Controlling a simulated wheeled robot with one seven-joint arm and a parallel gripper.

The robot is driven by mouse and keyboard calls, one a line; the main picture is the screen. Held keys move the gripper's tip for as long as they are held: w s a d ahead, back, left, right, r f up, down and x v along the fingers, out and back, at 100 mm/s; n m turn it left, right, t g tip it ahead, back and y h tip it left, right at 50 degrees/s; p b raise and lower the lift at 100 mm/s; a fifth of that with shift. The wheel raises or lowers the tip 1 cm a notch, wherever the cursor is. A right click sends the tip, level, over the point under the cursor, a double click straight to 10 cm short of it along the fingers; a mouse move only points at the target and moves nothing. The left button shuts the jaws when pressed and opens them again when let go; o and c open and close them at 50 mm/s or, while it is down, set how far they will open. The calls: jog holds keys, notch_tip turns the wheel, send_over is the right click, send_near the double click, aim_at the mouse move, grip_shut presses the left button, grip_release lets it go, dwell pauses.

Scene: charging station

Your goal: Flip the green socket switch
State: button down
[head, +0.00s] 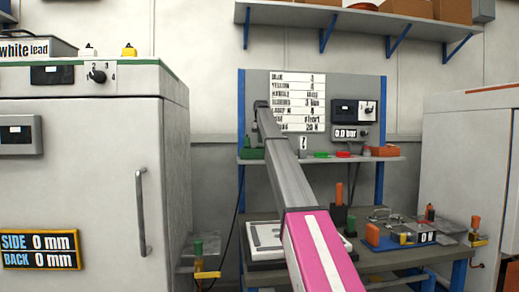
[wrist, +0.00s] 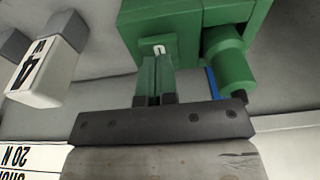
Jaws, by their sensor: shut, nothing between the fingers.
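The green socket (wrist: 160,22) fills the top middle of the wrist view as a blocky green housing. A small white mark like a "0" (wrist: 159,48) shows on its face, probably on the switch. A green cylinder (wrist: 224,58) joins its right side. My gripper (wrist: 158,60) is shut and empty, its fingertips just below the white mark; I cannot tell whether they touch. In the head view a green block (head: 251,153), likely the same socket, sits at the left end of the shelf. My arm hides the gripper there.
A white block marked 4 (wrist: 42,72) stands left of the socket in the wrist view. The shelf (head: 345,160) also holds green and red items. A workbench (head: 375,258) with fixtures stands below. A tall white cabinet (head: 100,180) is at left, another (head: 465,165) at right.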

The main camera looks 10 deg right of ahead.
jog(key=shift+f, duration=0.85)
dwell(0.5)
jog(key=shift+r, duration=3.5)
